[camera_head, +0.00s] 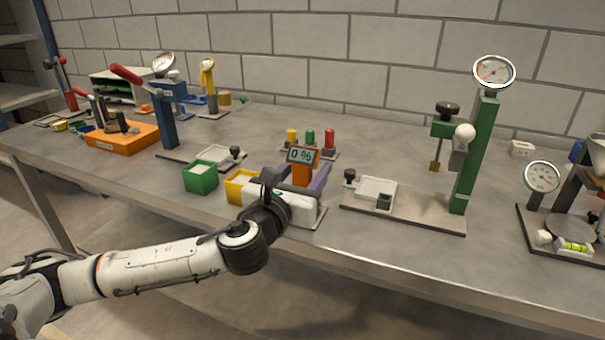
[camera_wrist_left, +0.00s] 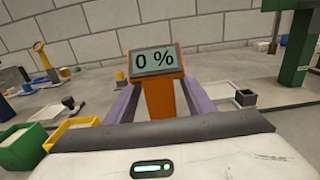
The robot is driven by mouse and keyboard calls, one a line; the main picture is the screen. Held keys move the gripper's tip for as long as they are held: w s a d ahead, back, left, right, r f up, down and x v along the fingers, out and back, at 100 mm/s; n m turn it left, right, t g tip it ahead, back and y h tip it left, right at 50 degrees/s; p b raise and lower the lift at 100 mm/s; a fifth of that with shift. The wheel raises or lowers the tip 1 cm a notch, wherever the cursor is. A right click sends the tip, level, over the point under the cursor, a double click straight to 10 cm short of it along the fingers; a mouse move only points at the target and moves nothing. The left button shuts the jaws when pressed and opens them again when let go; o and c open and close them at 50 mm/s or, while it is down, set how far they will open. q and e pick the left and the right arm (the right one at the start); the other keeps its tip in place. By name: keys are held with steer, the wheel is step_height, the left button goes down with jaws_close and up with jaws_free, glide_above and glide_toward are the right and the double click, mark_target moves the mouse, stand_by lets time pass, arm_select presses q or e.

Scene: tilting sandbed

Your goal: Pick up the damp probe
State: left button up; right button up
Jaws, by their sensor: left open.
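The damp probe (camera_head: 303,172) has an orange body and a grey display reading 0 %. It stands upright near the table's front edge. Its display faces me in the left wrist view (camera_wrist_left: 156,61). My left gripper (camera_head: 298,178) is open. Its two lavender fingers stand one on each side of the orange body, with visible space between them and the body in the left wrist view (camera_wrist_left: 161,97). The probe's lower end is hidden behind the white gripper body. My right gripper is not in view.
A yellow box (camera_head: 238,189) and a green box (camera_head: 201,178) stand just left of the gripper. A rack with yellow, green and red pieces (camera_head: 310,139) is behind the probe. A green gauge stand (camera_head: 474,155) rises from a plate (camera_head: 422,217) at right.

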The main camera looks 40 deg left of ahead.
arm_select(q)
steer(key=shift+w+a, duration=0.1)
steer(key=shift+w, duration=0.55)
steer(key=c, duration=1)
steer(key=shift+o, duration=0.2)
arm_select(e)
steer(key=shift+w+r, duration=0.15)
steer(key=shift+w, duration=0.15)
